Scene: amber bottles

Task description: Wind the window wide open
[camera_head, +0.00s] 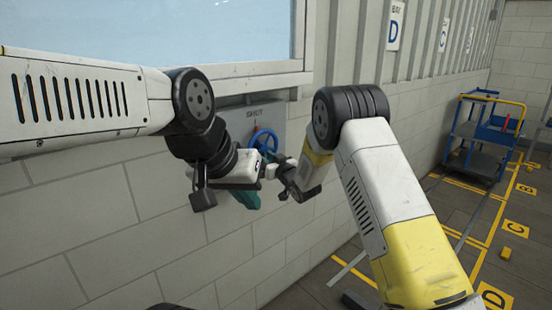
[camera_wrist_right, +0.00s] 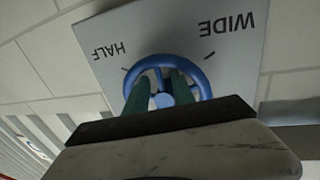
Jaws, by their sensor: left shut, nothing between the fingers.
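The window (camera_head: 200,30) has a pale frame and fills the top left of the head view. Below it, a grey plate (camera_head: 232,121) on the wall carries a blue handwheel (camera_head: 263,138). The plate reads SHUT at the top, with a small red part below that word. In the right wrist view the handwheel (camera_wrist_right: 203,72) sits between the labels HALF and WIDE. My right gripper (camera_wrist_right: 160,84) has its two green fingers apart over the wheel, with blue wheel parts showing between them. Contact is unclear. My left gripper (camera_head: 246,199), with teal fingers, is below the plate, off the wheel.
Both my arms come close together in front of the plate and hide part of it. A blue and yellow cart (camera_head: 480,135) stands far right on a floor with yellow markings.

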